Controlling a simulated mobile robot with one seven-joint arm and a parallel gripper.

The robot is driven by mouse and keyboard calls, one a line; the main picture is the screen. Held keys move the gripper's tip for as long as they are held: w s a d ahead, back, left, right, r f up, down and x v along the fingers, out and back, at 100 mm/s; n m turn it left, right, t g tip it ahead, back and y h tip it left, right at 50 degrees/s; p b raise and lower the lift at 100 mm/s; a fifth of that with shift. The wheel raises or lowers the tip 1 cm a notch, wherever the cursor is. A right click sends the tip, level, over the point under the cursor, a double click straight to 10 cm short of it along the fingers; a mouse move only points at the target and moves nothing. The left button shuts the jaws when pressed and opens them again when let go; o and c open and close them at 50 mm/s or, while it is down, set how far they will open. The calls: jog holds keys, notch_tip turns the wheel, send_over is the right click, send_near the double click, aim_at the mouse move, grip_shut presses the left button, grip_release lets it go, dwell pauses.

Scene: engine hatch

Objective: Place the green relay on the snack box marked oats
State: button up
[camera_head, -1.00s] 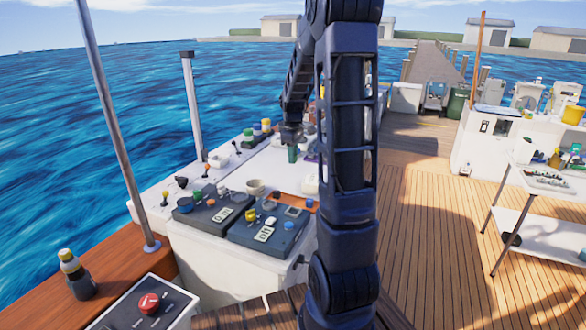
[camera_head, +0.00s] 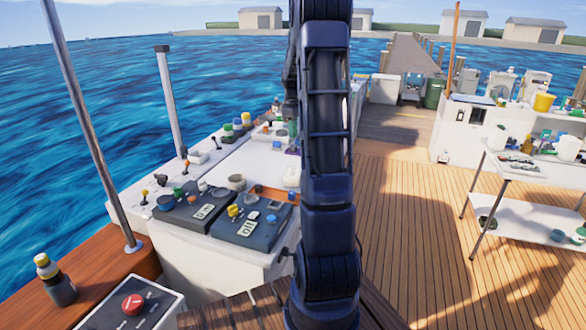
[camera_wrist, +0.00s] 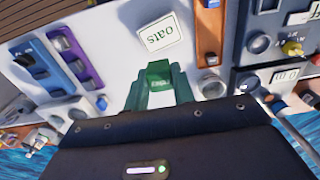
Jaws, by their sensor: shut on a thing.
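The green relay (camera_wrist: 158,75) is held between the fingers of my gripper (camera_wrist: 158,92) in the wrist view. In the head view my upright arm link hides most of the gripper area.
In the wrist view a purple tray (camera_wrist: 66,48) lies left of the label and an orange tray (camera_wrist: 208,38) right of it. Dark control panels (camera_head: 250,225) with knobs stand at the console's near end. Open deck (camera_head: 420,230) lies to the right.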

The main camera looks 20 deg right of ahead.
aim_at(293, 172)
notch_tip(293, 172, down, 17)
jog(key=shift+r, duration=0.15)
dwell(0.5)
jog(key=o, duration=1)
